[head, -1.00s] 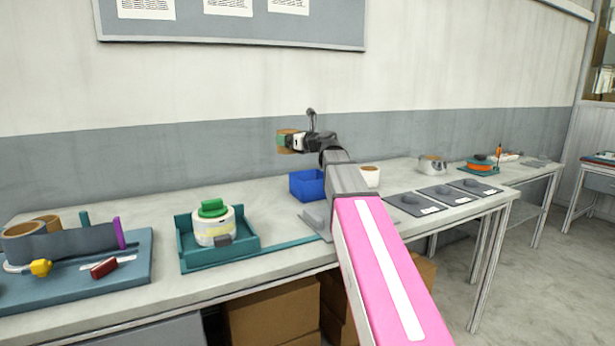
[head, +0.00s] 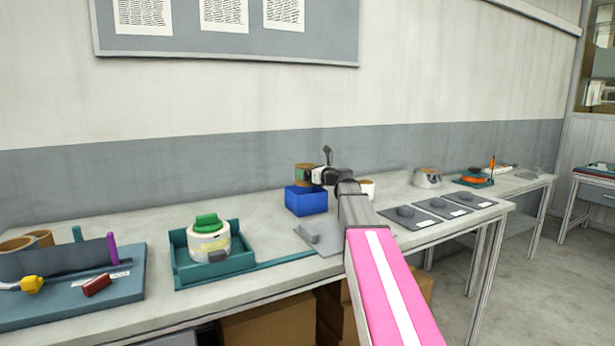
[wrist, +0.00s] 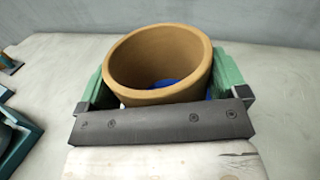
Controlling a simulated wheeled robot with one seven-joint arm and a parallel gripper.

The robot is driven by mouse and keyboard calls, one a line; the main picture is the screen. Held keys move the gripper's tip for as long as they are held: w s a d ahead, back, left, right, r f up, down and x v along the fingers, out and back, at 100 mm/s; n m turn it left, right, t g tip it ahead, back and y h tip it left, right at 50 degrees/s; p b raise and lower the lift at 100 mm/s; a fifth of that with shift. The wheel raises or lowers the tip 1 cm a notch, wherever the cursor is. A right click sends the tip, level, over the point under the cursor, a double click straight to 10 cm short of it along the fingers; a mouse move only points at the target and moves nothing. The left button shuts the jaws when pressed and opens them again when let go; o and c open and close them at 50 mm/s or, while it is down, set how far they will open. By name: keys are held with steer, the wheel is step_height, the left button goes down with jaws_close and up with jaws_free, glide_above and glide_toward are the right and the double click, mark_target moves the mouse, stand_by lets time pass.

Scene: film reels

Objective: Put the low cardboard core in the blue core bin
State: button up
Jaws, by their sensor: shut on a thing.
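The low cardboard core (wrist: 150,70) is a tan open ring, held between the green fingers of my gripper (wrist: 160,85) in the wrist view. It looks tilted there, and blue shows through its opening. In the head view my gripper (head: 308,174) holds the core (head: 304,168) just above the blue core bin (head: 306,203), which stands on the bench. The core overlaps the bin's back rim in the picture, and I cannot tell how far above the bin it is. The bin's inside is hidden in the head view.
A teal tray (head: 180,262) with a white roll and green piece (head: 207,238) stands left of the bin. Grey pads (head: 406,217) lie farther right. A blue-grey board (head: 130,300) with rolls is at far left.

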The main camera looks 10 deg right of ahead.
steer(key=shift+f, duration=0.6)
steer(key=shift+f, duration=0.6)
steer(key=o, duration=0.6)
steer(key=shift+r, duration=0.15)
steer(key=v, duration=0.8)
steer(key=r+v, duration=0.1)
steer(key=v, duration=0.3)
steer(key=shift+d, duration=0.1)
